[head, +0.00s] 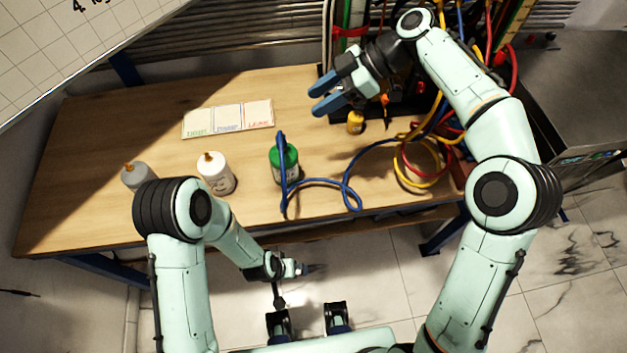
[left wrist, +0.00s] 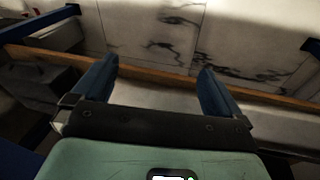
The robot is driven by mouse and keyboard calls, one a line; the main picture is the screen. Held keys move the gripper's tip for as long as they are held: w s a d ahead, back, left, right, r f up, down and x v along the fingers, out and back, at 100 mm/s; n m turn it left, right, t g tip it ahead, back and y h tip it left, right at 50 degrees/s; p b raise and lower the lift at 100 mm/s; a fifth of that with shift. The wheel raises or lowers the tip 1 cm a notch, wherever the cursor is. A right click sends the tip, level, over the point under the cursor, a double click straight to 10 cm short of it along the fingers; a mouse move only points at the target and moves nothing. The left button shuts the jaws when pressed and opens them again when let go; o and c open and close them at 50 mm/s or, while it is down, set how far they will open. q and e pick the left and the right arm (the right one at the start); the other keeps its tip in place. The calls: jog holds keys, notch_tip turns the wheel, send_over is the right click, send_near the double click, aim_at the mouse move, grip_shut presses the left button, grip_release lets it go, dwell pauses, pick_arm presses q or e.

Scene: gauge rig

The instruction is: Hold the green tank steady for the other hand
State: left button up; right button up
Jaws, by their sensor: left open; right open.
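The green tank (head: 291,160) stands upright near the front middle of the wooden table (head: 90,130), with a blue hose (head: 322,182) running over its left side and onto the table. My left gripper (head: 312,268) is low, in front of the table's front edge, apart from the tank. In the left wrist view its two blue fingers (left wrist: 155,82) are spread with nothing between them, and the tank does not show there. My right gripper (head: 318,102) is open and empty above the back right of the table, away from the tank.
A white tank (head: 216,178) and a grey tank (head: 136,174) stand to the left. A labelled card (head: 228,118) lies behind. A small yellow object (head: 355,122) is near my right gripper. Yellow and red hoses (head: 425,180) coil at the right. The table's left back is clear.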

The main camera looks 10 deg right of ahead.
pick_arm(q)
jog(key=w+d+r+m+t+h, duration=0.2)
jog(key=d+r+m, duration=0.1)
jog(key=d+r, duration=0.95)
jog(key=w+d+r+m+t+h, duration=0.2)
jog(key=d+r+h, duration=0.1)
jog(key=d+r, duration=1)
jog(key=w+a+r+n+t, duration=0.1)
jog(key=w+r+n+t, duration=0.1)
jog(key=w+r+t, duration=0.15)
jog(key=n+t+y, duration=0.3)
jog(key=n+y, duration=0.7)
jog(key=y, duration=0.4)
send_near(283, 160)
jog(key=x, duration=0.4)
jog(key=d+f+x, duration=0.1)
jog(key=x, duration=0.4)
jog(key=f+x, duration=0.1)
jog(key=x, duration=0.3)
jog(key=shift+w+d+f, duration=0.15)
jog(key=shift+f, duration=0.2)
